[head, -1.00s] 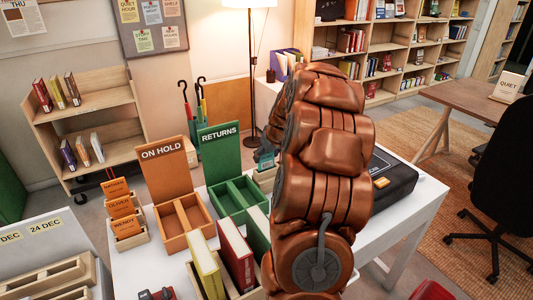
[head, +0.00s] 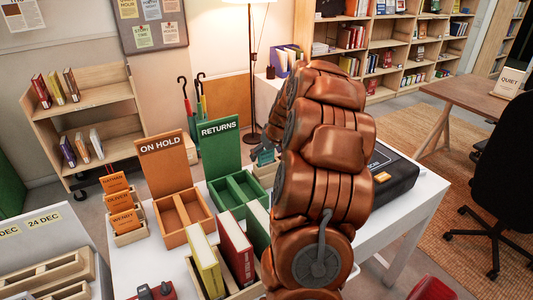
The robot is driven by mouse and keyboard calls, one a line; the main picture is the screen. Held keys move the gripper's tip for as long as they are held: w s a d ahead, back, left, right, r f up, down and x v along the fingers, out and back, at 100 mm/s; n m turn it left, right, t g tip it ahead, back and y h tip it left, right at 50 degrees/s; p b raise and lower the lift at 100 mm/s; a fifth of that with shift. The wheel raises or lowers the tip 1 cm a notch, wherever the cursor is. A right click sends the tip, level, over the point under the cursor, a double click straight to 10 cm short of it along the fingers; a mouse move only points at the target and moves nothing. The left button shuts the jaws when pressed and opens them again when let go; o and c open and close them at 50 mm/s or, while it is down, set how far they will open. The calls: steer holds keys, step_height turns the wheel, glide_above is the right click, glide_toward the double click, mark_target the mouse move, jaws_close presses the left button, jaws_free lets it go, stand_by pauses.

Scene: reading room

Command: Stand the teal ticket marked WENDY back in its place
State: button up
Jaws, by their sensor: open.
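Several small teal shapes (head: 264,156) show just left of my arm, above a light wooden rack (head: 265,173) behind the green RETURNS tray. They look like tickets, but my arm covers most of them and no name is readable. I cannot tell which is WENDY. My gripper is hidden behind my copper-coloured arm, which fills the middle of the head view.
An orange ON HOLD tray (head: 166,160) and a green RETURNS tray (head: 219,148) stand on the white table (head: 400,232). Upright books (head: 236,249) stand in front. A black case (head: 395,178) lies right of my arm. A black chair (head: 505,160) stands farther right.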

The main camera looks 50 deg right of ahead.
steer(key=shift+r, duration=0.15)
steer(key=v, duration=1.1)
steer(key=shift+s+r, duration=0.2)
steer(key=shift+r, duration=0.1)
steer(key=shift+a, duration=0.15)
steer(key=s+a+r+n+g+y+p, duration=0.1)
steer(key=a+g+p, duration=0.1)
steer(key=a, duration=1.1)
steer(key=s+a+r+n+g+y+p, duration=0.1)
steer(key=s+a+y, duration=0.1)
steer(key=a, duration=1)
steer(key=s+a+g+p, duration=0.2)
steer(key=s+a, duration=0.5)
steer(key=s, duration=0.4)
steer(key=s+a+f+n+g+h+p, duration=0.1)
steer(key=s+a+g+p, duration=0.1)
steer(key=s+a, duration=0.6)
steer(key=s, duration=0.3)
steer(key=shift+f+n+g, duration=0.3)
steer(key=shift+f, duration=0.05)
